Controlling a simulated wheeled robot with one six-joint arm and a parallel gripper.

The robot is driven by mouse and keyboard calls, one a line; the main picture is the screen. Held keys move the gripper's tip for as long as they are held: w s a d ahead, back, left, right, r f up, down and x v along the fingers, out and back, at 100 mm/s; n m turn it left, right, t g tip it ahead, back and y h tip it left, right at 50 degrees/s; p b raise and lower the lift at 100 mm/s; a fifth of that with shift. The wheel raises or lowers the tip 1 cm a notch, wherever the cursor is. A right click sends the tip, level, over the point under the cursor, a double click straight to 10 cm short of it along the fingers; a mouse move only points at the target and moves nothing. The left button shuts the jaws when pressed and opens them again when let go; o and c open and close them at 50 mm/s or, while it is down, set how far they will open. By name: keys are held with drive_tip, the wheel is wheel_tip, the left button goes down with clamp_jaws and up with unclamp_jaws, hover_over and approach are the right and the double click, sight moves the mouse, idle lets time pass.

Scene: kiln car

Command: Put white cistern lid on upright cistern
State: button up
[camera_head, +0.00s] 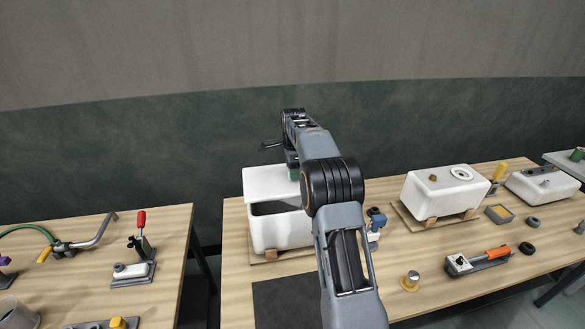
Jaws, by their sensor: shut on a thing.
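The upright white cistern (270,234) stands on a wooden board on the middle table. Its dark open top shows in part. The white cistern lid (266,182) is above the far part of the opening, with a dark gap between its near edge and the cistern's front rim. My gripper (293,171) is at the lid's right part, mostly hidden behind my arm, and is shut on the lid. My arm also covers the right side of the cistern. I cannot tell whether the lid touches the back rim.
A second white cistern (444,195) lies on blocks to the right, with a third white piece (541,185) beyond it. An orange-handled tool (478,260) and a brass knob (410,281) are at the front right. A dark mat (285,299) lies in front. A toggle clamp (136,262) stands on the left table.

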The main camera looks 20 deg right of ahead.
drive_tip(key=shift+f, duration=0.1)
idle(0.4)
drive_tip(key=shift+f+b, duration=1.25)
drive_tip(key=shift+f, duration=0.85)
drive_tip(key=shift+f, duration=0.1)
drive_tip(key=shift+f, duration=0.25)
drive_tip(key=shift+f, duration=0.8)
idle(0.9)
